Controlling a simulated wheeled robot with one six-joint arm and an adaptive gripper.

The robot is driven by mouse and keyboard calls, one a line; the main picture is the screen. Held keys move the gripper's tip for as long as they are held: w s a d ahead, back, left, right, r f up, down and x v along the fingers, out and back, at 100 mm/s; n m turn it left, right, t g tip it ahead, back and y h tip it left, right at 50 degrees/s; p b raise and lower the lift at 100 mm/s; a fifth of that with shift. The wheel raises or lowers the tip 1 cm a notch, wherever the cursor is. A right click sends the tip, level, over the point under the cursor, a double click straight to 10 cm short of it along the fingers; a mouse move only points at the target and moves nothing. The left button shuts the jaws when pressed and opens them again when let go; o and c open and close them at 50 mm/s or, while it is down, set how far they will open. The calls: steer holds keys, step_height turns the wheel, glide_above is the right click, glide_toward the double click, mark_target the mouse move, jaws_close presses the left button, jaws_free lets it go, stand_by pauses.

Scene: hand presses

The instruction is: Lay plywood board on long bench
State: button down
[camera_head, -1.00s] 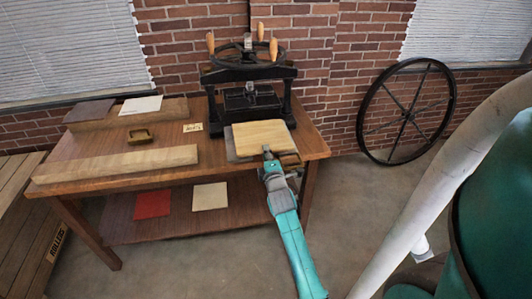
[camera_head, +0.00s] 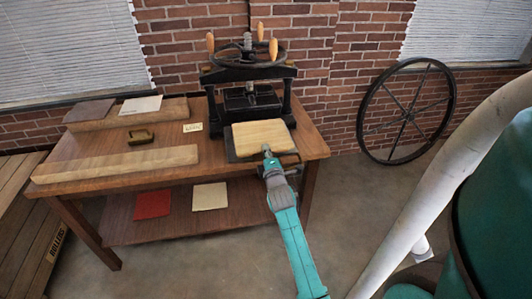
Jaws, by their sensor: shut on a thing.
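The plywood board (camera_head: 262,134) is a pale, flat rectangle at the right end of the long wooden bench (camera_head: 95,192), in front of the black hand press. It lies over a dark flat plate (camera_head: 233,156); whether it touches the plate I cannot tell. My gripper (camera_head: 268,153) is shut on the board's near edge, reaching in from the front on my teal arm. The fingertips are small and partly hidden by the board and wrist.
The black hand press (camera_head: 247,75) stands behind the board. Two long wooden strips, a brass-coloured piece (camera_head: 140,137), a small label card (camera_head: 193,127) and flat sheets are on the bench. A red sheet (camera_head: 152,204) and a cream sheet (camera_head: 209,196) lie on the lower shelf. A spoked wheel (camera_head: 406,111) leans at right.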

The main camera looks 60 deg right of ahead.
step_height(320, 180, up, 3)
steer(key=shift+f, duration=0.2)
steer(key=r+v, duration=0.3)
steer(key=v, duration=1.9)
stand_by(1.1)
stand_by(0.4)
